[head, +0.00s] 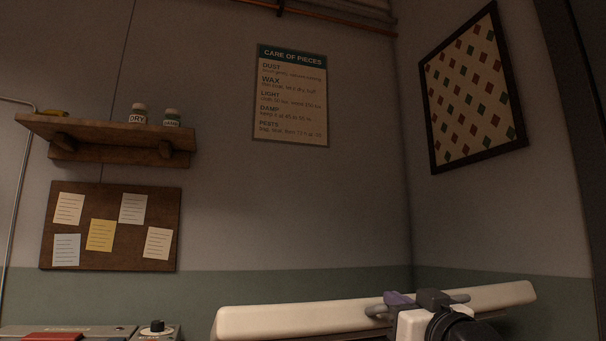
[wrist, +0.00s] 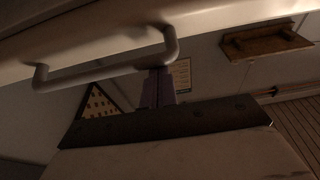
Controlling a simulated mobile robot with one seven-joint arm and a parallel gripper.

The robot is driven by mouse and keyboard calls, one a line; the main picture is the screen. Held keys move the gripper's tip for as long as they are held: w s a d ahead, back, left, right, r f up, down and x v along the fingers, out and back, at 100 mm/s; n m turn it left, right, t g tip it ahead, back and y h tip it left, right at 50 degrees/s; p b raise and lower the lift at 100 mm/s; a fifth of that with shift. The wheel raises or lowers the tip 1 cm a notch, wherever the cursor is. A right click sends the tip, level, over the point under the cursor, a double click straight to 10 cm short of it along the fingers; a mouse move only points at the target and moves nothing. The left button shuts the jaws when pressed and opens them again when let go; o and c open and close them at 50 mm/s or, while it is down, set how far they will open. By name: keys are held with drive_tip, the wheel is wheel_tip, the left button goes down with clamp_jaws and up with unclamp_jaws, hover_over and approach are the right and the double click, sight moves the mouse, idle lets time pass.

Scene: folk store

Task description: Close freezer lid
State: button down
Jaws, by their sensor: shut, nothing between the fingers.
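The freezer lid (head: 290,320) is a long white slab across the bottom of the head view, standing raised. It also fills the top of the wrist view (wrist: 90,30), with its grey bar handle (wrist: 105,75) below its edge. In the head view, the handle (head: 460,298) shows on either side of my gripper (head: 415,298). My gripper is shut and empty, its fingers at the handle. In the wrist view, the fingers (wrist: 158,88) reach up to the handle's right end; I cannot tell whether they touch it. The freezer body is not clearly visible.
A wooden shelf (head: 100,131) with small jars and a pinboard (head: 110,260) are on the back wall. A care poster (head: 292,95) and a framed checkered picture (head: 472,85) hang near the corner. A grey box with a knob (head: 157,328) stands at the lower left.

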drive_tip(key=s+d+f+t+b, duration=0.1)
drive_tip(key=s+f+t+b, duration=0.1)
drive_tip(key=f+b, duration=0.6)
wheel_tip(320, 180, down, 5)
drive_tip(key=shift+s+r+y, duration=0.15)
drive_tip(key=shift+s+y, duration=0.15)
drive_tip(key=shift+s, duration=0.3)
drive_tip(key=shift+r, duration=0.1)
